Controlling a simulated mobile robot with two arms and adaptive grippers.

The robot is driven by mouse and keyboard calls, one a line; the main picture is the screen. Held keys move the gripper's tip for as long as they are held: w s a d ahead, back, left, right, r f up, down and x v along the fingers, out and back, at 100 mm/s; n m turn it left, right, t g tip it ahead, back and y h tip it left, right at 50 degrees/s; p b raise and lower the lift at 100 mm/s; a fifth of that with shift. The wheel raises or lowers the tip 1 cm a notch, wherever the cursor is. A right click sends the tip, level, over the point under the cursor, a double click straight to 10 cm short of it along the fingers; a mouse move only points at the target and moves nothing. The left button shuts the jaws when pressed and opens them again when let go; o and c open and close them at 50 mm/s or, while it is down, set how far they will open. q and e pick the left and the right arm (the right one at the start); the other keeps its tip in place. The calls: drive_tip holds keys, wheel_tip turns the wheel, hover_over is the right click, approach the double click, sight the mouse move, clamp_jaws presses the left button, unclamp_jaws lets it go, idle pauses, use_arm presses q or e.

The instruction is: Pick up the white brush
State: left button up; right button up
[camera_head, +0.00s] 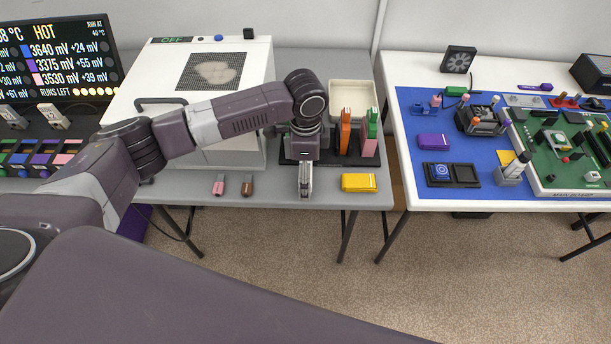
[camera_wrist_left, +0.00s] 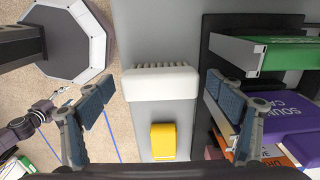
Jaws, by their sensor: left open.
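The white brush (camera_wrist_left: 160,83) lies on the grey table (camera_wrist_left: 158,115) in the left wrist view, with its pale bristles toward the top of the picture. My left gripper (camera_wrist_left: 155,97) is open, and its two blue-padded fingers appear on either side of the brush with gaps to both. Nothing is held. In the head view the left gripper (camera_head: 305,192) points down over the front edge of the grey table. I cannot make out the brush there; the gripper and arm seem to hide it.
A yellow block (camera_head: 359,183) lies just right of the gripper. A dark rack (camera_head: 325,155) with orange (camera_head: 345,130) and green (camera_head: 369,130) upright pieces stands close behind. Pink (camera_head: 218,186) and brown (camera_head: 247,187) small pieces lie to the left. The floor is open in front.

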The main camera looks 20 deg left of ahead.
use_arm(q)
drive_tip(key=c, duration=1.3)
drive_tip(key=shift+r, duration=0.2)
wheel_tip(320, 180, up, 20)
drive_tip(key=shift+f, duration=0.1)
drive_tip(key=o, duration=0.5)
drive_tip(key=c, duration=0.3)
drive_tip(key=shift+c, duration=0.2)
